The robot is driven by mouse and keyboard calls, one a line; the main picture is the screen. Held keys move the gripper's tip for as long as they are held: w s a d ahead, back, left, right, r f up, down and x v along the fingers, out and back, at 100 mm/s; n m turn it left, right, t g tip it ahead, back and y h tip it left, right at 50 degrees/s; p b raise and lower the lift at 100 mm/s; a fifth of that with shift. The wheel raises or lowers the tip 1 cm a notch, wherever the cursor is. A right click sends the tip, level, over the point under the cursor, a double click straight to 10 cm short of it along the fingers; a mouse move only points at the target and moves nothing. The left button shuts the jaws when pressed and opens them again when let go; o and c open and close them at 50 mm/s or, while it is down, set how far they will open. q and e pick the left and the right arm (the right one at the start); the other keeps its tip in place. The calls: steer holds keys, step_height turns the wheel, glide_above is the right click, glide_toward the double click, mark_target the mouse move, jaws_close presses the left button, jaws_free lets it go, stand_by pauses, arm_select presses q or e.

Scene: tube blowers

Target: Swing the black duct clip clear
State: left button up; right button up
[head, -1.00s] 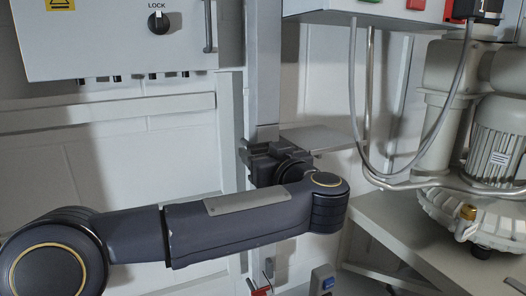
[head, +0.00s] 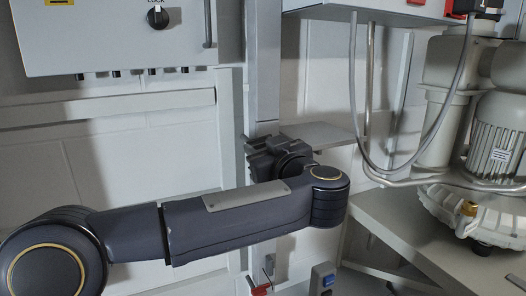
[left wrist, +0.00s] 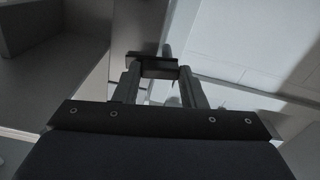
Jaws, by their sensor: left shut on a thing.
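My left gripper (head: 258,149) is beside the grey upright post in the head view, just left of a small grey shelf plate. My own wrist hides most of its jaws there. In the left wrist view the two fingers (left wrist: 159,78) are closed in on a dark piece, which appears to be the black duct clip (left wrist: 150,57), lying across the fingertips. I cannot make out the clip apart from the jaws in the head view, nor how far it is swung. My right gripper is in neither view.
The grey upright post (head: 264,60) stands behind the gripper. A grey shelf plate (head: 325,136) juts out to the right. A control cabinet (head: 110,40) hangs at upper left. A blower (head: 480,140) on a bench, with hanging cables (head: 354,90), fills the right.

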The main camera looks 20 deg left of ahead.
arm_select(q)
steer(key=n+b, duration=0.2)
steer(key=n, duration=0.2)
steer(key=shift+s+n, duration=0.1)
steer(key=shift+n, duration=0.2)
steer(key=n+b, duration=0.2)
steer(key=n, duration=0.1)
steer(key=shift+a+n, duration=0.1)
steer(key=shift+n, duration=0.2)
steer(key=n+b, duration=0.1)
steer(key=n, duration=0.1)
steer(key=n+b, duration=0.2)
steer(key=n, duration=0.1)
steer(key=shift+s+a+r+b, duration=0.15)
steer(key=shift+s+b, duration=0.05)
steer(key=shift+b, duration=0.1)
steer(key=shift+s+n+b, duration=0.1)
steer(key=shift+n+b, duration=0.65)
steer(key=shift+n, duration=0.55)
steer(key=shift+r, duration=0.1)
steer(key=o, duration=1)
steer(key=shift+a, duration=0.1)
